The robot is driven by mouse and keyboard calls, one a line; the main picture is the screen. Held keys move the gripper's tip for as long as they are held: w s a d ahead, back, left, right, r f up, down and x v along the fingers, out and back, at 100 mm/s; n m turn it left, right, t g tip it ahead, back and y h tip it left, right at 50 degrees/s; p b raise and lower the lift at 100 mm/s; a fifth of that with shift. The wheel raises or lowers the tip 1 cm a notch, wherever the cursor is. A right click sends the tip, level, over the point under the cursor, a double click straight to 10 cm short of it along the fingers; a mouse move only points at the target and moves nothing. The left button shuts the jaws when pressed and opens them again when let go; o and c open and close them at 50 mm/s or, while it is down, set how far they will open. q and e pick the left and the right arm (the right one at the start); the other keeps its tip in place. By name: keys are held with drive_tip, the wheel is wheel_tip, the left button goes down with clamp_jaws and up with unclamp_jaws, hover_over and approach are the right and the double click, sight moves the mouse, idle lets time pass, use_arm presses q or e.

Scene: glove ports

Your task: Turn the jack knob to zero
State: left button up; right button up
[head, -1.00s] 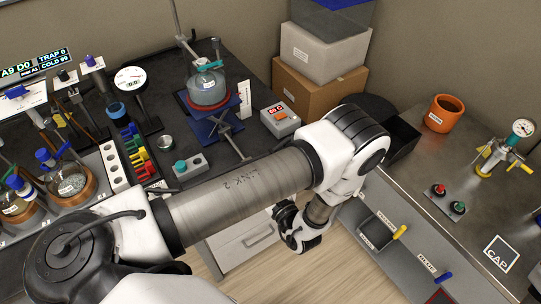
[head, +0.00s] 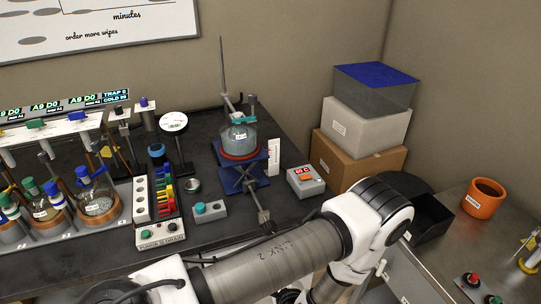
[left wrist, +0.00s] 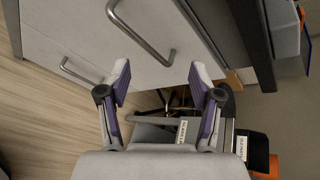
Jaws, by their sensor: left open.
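The blue lab jack (head: 240,176) stands on the dark bench and carries a round glass flask (head: 238,138) in a red ring. Its dark jack knob (head: 265,222) sticks out at the front on a shaft, just behind my left arm; its setting is too small to read. A white upright scale card (head: 274,157) stands beside the jack. In the left wrist view my left gripper (left wrist: 159,78) is open and empty, facing drawer fronts and their handles below the bench. In the head view it is mostly hidden under my arm. My right gripper is not in view.
A grey box with a red display (head: 306,181) sits right of the jack, and a grey box with a teal button (head: 210,211) sits front left. Flasks and a rack fill the bench's left. Stacked boxes (head: 366,128) stand behind right. An orange pot (head: 484,198) is far right.

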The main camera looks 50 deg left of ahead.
use_arm(q)
drive_tip(key=s+d+f+n+g+h+b, duration=0.2)
drive_tip(key=s+d+f+n+h+b, duration=0.2)
drive_tip(key=s+f+n, duration=0.1)
drive_tip(key=s+d+f+n+g+h+b, duration=0.3)
drive_tip(key=s+d+f+n+h+b, duration=0.1)
drive_tip(key=s+f+n+h, duration=0.1)
drive_tip(key=shift+s+f+n, duration=0.75)
drive_tip(key=shift+f+n, duration=0.25)
drive_tip(key=shift+f, duration=0.9)
